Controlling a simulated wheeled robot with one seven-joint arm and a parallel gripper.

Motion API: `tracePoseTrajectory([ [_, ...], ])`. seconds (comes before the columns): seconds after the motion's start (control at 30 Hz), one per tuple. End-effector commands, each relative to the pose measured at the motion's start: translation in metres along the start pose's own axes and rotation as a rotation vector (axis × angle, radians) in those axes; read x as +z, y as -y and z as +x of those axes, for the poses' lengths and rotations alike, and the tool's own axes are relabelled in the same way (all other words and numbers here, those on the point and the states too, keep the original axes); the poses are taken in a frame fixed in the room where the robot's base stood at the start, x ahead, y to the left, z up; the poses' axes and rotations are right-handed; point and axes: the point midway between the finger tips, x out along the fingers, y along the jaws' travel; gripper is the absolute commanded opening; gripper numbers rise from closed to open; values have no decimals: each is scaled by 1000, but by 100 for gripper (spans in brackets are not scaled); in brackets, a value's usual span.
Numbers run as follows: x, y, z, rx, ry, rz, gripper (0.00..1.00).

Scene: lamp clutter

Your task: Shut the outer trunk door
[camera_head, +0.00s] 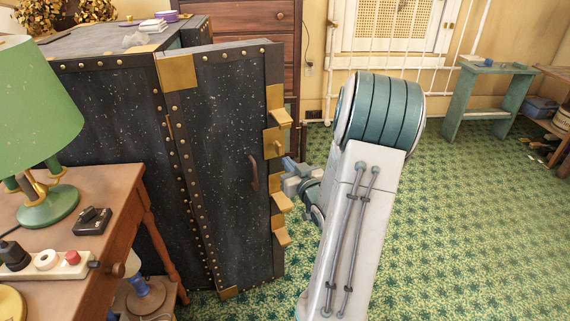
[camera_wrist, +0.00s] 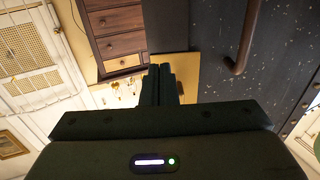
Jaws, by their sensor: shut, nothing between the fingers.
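The outer trunk door (camera_head: 228,130) is a dark speckled panel with brass corners, studs and a brown handle (camera_head: 254,174). It stands ajar in front of the trunk body (camera_head: 100,90). Brass clasps (camera_head: 275,143) line its free right edge. My gripper (camera_head: 287,165) is at that edge, between the upper and lower clasps, partly hidden by my arm. In the wrist view my gripper (camera_wrist: 161,84) has its fingers together and empty, in front of a brass plate (camera_wrist: 187,66). The door's handle (camera_wrist: 241,40) is to their right. I cannot tell whether the fingers touch the door.
A wooden desk (camera_head: 100,190) with a green lamp (camera_head: 35,105) stands close at the left. A wooden drawer chest (camera_head: 250,20) is behind the trunk. A teal bench (camera_head: 490,68) is at the back right. The green patterned carpet (camera_head: 480,220) is clear on the right.

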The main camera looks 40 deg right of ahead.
Motion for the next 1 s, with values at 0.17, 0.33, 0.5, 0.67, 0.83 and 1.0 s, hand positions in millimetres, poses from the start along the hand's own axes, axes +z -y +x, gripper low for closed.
tracePoseTrajectory([
  [0.17, 1, 0, 21, 0, 0, -1, 0],
  [0.33, 0, 0, 28, 1, 0, 0, 0],
  [0.5, 0, 0, 28, 1, 0, 0, 0],
  [0.67, 0, -1, 29, 1, 0, 0, 0],
  [0.83, 0, -4, 33, -15, 1, -1, 0],
  [1.0, -1, -14, 49, -65, 0, -1, 0],
])
